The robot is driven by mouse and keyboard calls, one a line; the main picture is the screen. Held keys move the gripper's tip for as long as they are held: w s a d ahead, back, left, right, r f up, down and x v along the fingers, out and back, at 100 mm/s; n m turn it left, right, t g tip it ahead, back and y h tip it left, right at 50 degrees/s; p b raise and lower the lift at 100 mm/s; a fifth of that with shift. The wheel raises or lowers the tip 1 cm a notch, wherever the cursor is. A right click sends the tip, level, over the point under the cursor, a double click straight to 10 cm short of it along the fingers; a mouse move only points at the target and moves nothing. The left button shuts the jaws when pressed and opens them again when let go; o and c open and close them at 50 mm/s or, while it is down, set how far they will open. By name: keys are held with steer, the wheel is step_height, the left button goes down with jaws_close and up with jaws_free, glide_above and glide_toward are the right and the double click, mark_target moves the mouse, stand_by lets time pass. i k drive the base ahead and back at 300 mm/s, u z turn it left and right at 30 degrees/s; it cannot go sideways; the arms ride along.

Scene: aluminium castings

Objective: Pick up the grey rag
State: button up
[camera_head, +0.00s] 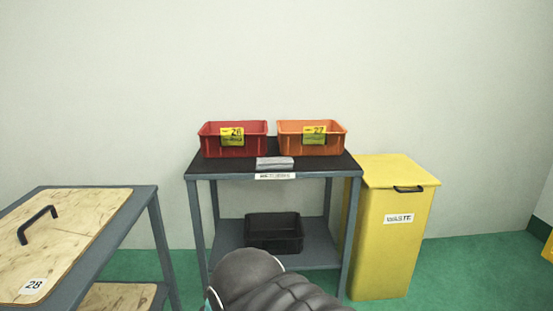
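The grey rag (275,163) lies folded flat near the front edge of the dark-topped table (217,164). It sits in front of the gap between a red bin and an orange bin, apart from both. Part of my own arm shows at the bottom centre of the head view, in front of the table's lower shelf. My gripper is not in this view, so I cannot see its fingers or whether they hold anything.
The red bin (211,143) and orange bin (339,140) stand at the table's back. A black crate (274,243) sits on the lower shelf. A yellow waste bin (380,250) stands right. Another table (150,191) with a wooden board (80,235) stands left.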

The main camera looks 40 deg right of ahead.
mark_target(272, 164)
steer(key=z, duration=0.75)
steer(key=i, duration=0.9)
steer(key=z, duration=0.95)
